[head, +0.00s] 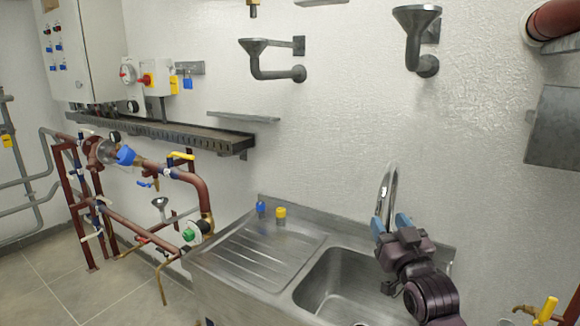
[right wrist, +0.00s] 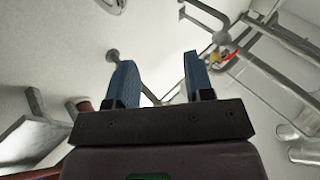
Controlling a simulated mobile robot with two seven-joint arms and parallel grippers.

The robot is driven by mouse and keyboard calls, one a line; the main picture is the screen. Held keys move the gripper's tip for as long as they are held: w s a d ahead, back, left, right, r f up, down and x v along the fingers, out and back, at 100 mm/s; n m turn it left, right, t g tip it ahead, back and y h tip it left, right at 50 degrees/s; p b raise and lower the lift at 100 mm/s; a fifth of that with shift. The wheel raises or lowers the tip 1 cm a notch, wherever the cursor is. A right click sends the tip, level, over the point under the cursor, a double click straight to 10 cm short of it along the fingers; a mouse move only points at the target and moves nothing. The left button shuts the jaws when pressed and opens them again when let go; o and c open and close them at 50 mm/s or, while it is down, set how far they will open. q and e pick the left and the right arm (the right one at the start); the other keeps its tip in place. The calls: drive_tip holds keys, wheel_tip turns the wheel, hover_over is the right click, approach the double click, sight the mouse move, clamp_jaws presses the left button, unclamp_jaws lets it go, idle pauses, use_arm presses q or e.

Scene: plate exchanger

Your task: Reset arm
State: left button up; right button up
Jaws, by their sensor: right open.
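My right gripper (head: 391,224) is in the head view at the lower right, above the sink basin and in front of the curved faucet (head: 386,190). Its two blue fingers are spread apart with nothing between them. The right wrist view also shows the right gripper (right wrist: 157,80), with both fingers apart and a white wall and pipes beyond. My left gripper is in neither view.
A steel sink (head: 322,277) with a ridged drainboard stands against the wall. A blue knob (head: 260,208) and a yellow knob (head: 281,213) are at its back edge. Red pipework (head: 140,222) stands to the left. A grey wall box (head: 556,128) is at the right.

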drive_tip(key=s+d+f+g, duration=0.1)
drive_tip(key=s+f, duration=0.2)
drive_tip(key=f, duration=0.3)
drive_tip(key=s+d+f+g+h, duration=0.1)
drive_tip(key=s+f+g, duration=0.1)
drive_tip(key=s+f, duration=0.2)
drive_tip(key=s+d+f+g, duration=0.1)
drive_tip(key=s+f, duration=0.3)
drive_tip(key=f, duration=0.6)
drive_tip(key=shift+s+d+f+h, duration=0.2)
drive_tip(key=shift+d+h, duration=0.05)
drive_tip(key=shift+h, duration=0.15)
drive_tip(key=s+d+f+g, duration=0.1)
drive_tip(key=s+f+g, duration=0.1)
drive_tip(key=s+f, duration=0.6)
drive_tip(key=s+d+f+m+g+h, duration=0.1)
drive_tip(key=s+d+f+g, duration=0.1)
drive_tip(key=s+f, duration=0.6)
drive_tip(key=s+g, duration=0.1)
drive_tip(key=s, duration=0.3)
drive_tip(key=shift+d+h, duration=0.3)
drive_tip(key=shift+s+f, duration=0.1)
drive_tip(key=shift+c, duration=0.5)
